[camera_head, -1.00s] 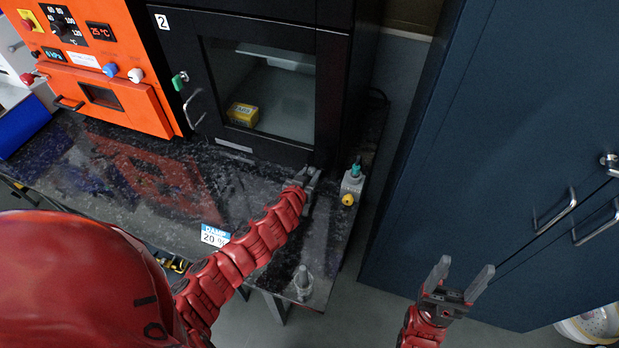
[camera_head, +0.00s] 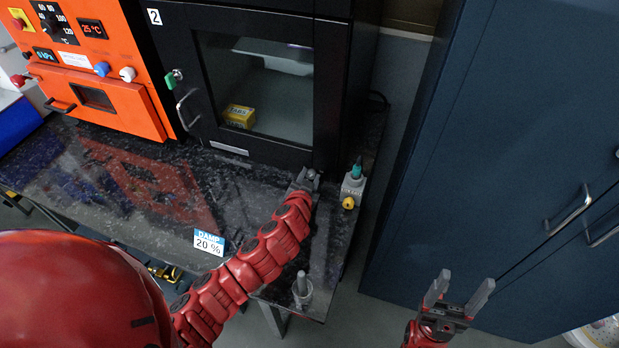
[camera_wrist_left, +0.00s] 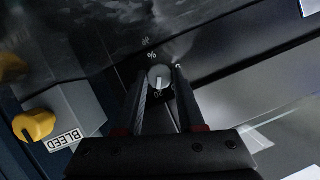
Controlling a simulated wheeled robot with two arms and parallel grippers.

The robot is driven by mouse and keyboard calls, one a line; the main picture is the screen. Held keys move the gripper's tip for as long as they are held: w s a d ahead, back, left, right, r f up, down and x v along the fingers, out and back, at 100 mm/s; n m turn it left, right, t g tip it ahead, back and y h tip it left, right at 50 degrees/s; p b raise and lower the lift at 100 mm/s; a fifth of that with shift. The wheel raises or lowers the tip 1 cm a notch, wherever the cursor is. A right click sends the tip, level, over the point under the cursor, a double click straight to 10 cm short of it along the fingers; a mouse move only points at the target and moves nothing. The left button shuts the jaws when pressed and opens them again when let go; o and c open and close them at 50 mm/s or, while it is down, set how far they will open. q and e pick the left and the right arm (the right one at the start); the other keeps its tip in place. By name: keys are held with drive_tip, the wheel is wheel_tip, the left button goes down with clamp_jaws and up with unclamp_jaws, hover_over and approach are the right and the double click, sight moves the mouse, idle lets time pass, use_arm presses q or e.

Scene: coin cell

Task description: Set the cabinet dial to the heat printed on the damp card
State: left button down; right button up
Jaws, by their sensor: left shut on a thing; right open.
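The damp card (camera_head: 209,243), white with a blue band, reads "DAMP 20 %" at the front edge of the dark speckled bench. The black cabinet (camera_head: 187,60), marked 2, stands at the back with its glass door closed. My left gripper (camera_head: 310,178) is at the cabinet's lower right front. In the left wrist view, its fingers are shut on a small round dial (camera_wrist_left: 159,77) with a pale pointer. A "%" sign is printed beside the dial; its small numbers are hard to read. My right gripper (camera_head: 461,287) is open and empty, before the blue locker.
A grey box with a yellow knob (camera_head: 349,203), labelled BLEED in the wrist view, stands just right of my left gripper. A grey peg on a round base (camera_head: 302,287) is near the bench corner. An orange oven (camera_head: 110,60) with a °C dial is at left.

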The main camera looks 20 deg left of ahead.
use_arm(q)
drive_tip(key=c, duration=0.8)
unclamp_jaws()
drive_tip(key=shift+s, duration=0.1)
drive_tip(key=b+v, duration=0.1)
drive_tip(key=v, duration=0.9)
drive_tip(key=shift+s+r, duration=0.1)
drive_tip(key=shift+s, duration=0.05)
drive_tip(key=p+v, duration=0.5)
drive_tip(key=v, duration=0.1)
drive_tip(key=shift+s+r, duration=0.25)
drive_tip(key=shift+s, duration=0.1)
